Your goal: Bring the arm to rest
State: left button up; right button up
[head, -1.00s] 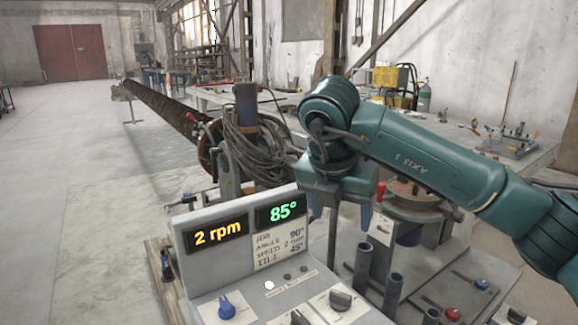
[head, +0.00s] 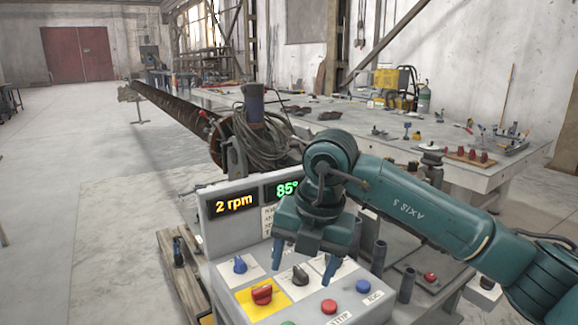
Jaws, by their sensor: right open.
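My right arm, a teal arm, comes in from the right. Its right gripper (head: 305,262) points down over the control panel, open and empty, with its fingers apart above the knobs. The control box (head: 350,310) is grey. Its orange display (head: 234,203) reads 2 rpm and its green display (head: 284,190) reads 85°, partly covered by my arm. On the panel are a blue knob (head: 240,265), a black knob (head: 300,276), a red knob (head: 262,294) on a yellow plate, a red button (head: 329,306) and a blue button (head: 363,286). My left gripper is out of view.
A long auger (head: 170,107) runs back left from the positioner, with coiled cable (head: 262,140) by its near end. A workbench (head: 470,172) with tools and a yellow machine (head: 386,78) stands behind right.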

jog(key=s+a+r+g+y+p, duration=0.15)
jog(key=s+a+g+y, duration=0.55)
jog(key=s+a+y, duration=0.75)
jog(key=w+d+f+m+t+h, duration=0.1)
jog(key=w+d+f+m+t, duration=0.2)
jog(key=d+m+t, duration=0.35)
jog(key=w+d+f+m+t+h+p, duration=0.1)
jog(key=w+d+f+m+t, duration=0.25)
jog(key=m+t, duration=0.55)
jog(key=w+d+f+m+t+h, duration=0.25)
jog(key=d+m+t, duration=0.25)
jog(key=m+t, duration=0.3)
jog(key=s+d+f+m+g+h, duration=0.2)
jog(key=s+d+f, duration=0.2)
jog(key=f, duration=0.3)
jog(key=s+d+f+m+g+h, duration=0.2)
jog(key=s+d+f+g+h, duration=0.1)
jog(key=f, duration=0.4)
jog(key=s+d+f+m+g+h, duration=0.2)
jog(key=s+d+f+h, duration=0.1)
jog(key=s+f, duration=0.3)
notch_tip(320, 180, down, 2)
jog(key=shift+d+f+m+p, duration=0.1)
jog(key=shift+d+m+p, duration=0.3)
jog(key=shift+d, duration=0.45)
jog(key=shift+w, duration=0.1)
